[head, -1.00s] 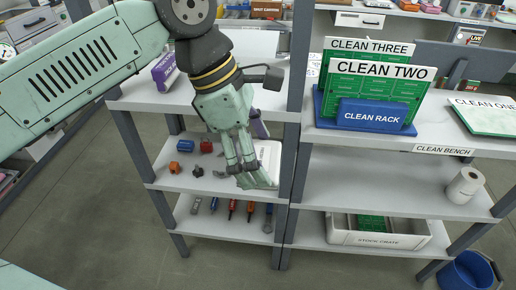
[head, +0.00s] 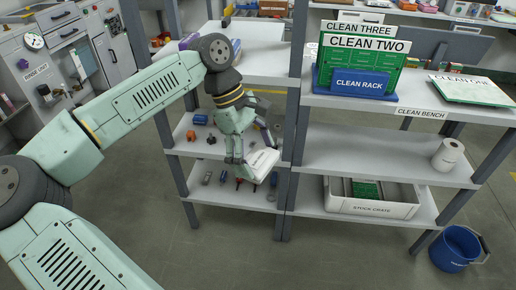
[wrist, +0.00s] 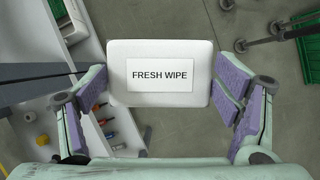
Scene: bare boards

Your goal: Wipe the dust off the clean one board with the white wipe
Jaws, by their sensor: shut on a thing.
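The white wipe (head: 263,165), a pale block labelled "FRESH WIPE", is held in my gripper (head: 250,158) in front of the left shelf unit. In the wrist view the wipe (wrist: 160,98) sits between the purple-padded fingers of my gripper (wrist: 161,88), label facing the camera. The clean one board (head: 475,90) lies flat on the clean bench (head: 340,99) at the upper right, well apart from my gripper. Its white top face is seen at a shallow angle; I cannot make out dust on it.
The blue clean rack (head: 358,84) holds the clean two (head: 390,60) and clean three boards on the bench. Below are a paper roll (head: 447,154) and the stock crate (head: 372,208). A blue bucket (head: 455,249) stands on the floor. Grey shelf posts stand between my gripper and the bench.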

